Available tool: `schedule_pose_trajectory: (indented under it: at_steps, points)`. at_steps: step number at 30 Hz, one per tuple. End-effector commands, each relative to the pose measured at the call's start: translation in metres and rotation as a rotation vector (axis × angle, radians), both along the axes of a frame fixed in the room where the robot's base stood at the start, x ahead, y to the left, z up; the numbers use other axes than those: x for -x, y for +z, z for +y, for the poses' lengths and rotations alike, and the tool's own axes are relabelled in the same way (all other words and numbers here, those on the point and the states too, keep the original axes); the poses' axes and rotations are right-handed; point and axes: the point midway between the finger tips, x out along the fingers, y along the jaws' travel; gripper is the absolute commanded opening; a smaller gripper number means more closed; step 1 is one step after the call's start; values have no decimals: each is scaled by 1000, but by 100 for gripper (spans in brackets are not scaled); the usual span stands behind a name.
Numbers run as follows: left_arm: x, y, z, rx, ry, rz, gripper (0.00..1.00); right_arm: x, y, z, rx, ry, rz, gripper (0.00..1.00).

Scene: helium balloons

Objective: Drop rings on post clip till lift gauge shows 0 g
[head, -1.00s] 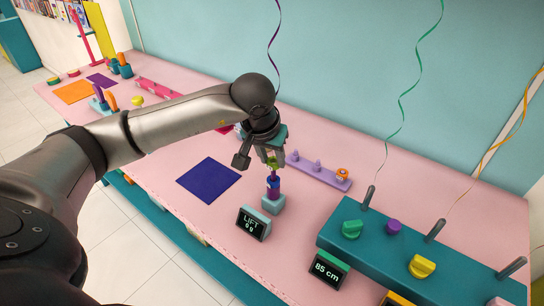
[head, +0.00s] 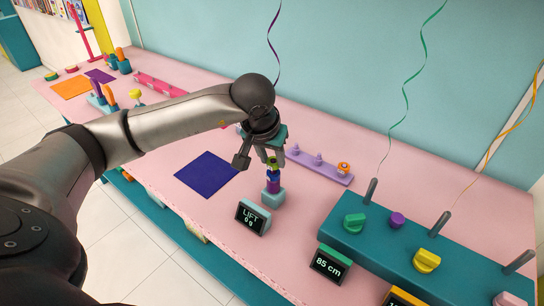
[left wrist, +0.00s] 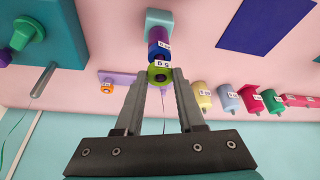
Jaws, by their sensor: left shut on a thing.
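My left gripper (head: 270,158) is shut on a lime-green ring (head: 271,164), just above the post clip. In the left wrist view the green ring (left wrist: 160,75) sits between the fingertips. The post clip's pale teal base (head: 273,198) carries a blue ring and a purple ring (head: 273,186); these also show in the left wrist view (left wrist: 158,46). I cannot tell whether the green ring touches the stack. My right gripper is out of view.
A lilac peg rail (head: 317,166) with an orange ring lies behind right. A teal block (head: 410,250) with ribbon posts and knobs stands at right, with an 85 cm display (head: 330,264) before it. A flat navy mat (head: 207,174) lies left of the clip.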

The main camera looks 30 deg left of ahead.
Motion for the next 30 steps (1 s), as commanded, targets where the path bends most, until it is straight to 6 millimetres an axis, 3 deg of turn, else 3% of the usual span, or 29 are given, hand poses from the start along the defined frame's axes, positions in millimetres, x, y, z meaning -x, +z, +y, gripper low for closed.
schedule_pose_trajectory:
  at_steps: [23, 24, 30]
  points:
    - [0, -20, 0, -1, 0, 0, 0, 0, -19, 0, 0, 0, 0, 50]
    - [0, -19, 0, -1, 0, 0, 41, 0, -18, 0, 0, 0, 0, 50]
    - [0, -19, 0, 0, 0, 0, 64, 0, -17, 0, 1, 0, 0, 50]
